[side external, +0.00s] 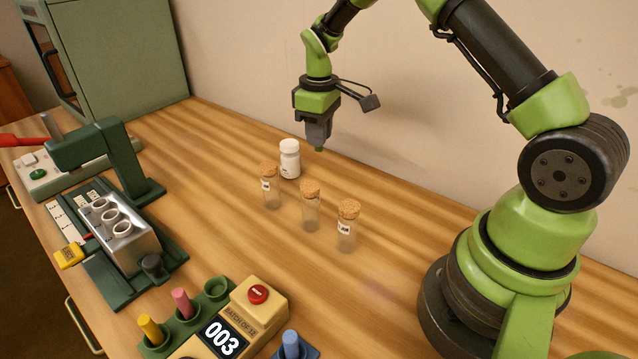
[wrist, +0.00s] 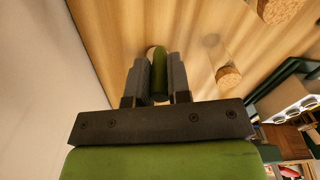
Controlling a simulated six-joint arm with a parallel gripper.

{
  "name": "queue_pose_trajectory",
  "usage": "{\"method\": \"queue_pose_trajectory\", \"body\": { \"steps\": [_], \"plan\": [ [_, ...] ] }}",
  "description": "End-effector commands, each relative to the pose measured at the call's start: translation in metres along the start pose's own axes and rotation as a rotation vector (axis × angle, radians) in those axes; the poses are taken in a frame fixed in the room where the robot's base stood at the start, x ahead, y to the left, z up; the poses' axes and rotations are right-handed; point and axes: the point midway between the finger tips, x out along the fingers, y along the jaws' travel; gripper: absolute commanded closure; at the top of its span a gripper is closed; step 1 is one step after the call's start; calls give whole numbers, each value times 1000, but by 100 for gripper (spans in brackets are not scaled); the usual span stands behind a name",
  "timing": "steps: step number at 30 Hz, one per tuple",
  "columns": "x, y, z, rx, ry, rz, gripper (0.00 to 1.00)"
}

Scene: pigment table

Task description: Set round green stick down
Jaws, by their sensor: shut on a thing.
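Only the stick's lower tip shows below the jaws in the side view. In the wrist view the green stick (wrist: 159,74) sits between the two grey fingers, pointing away from the camera. Its far end is clear of the table as far as I can see. A green holder (side external: 186,329) at the front bears a yellow stick (side external: 151,329) and a pink stick (side external: 184,303), beside an empty round socket (side external: 216,287).
A blue stick (side external: 290,344) stands in a blue block. A counter with a red button (side external: 258,294) reads 003. Bare wood lies right of the bottle.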

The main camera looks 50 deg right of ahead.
Motion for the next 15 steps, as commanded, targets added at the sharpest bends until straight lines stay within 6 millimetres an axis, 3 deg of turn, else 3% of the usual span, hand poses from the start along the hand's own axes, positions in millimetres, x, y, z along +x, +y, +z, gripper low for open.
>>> {"method": "queue_pose_trajectory", "body": {
  "steps": [6, 15],
  "plan": [
    [42, -1, 1, -1, -5, -3, 100],
    [80, -1, 1, 0, -4, -2, 100]
  ]
}}
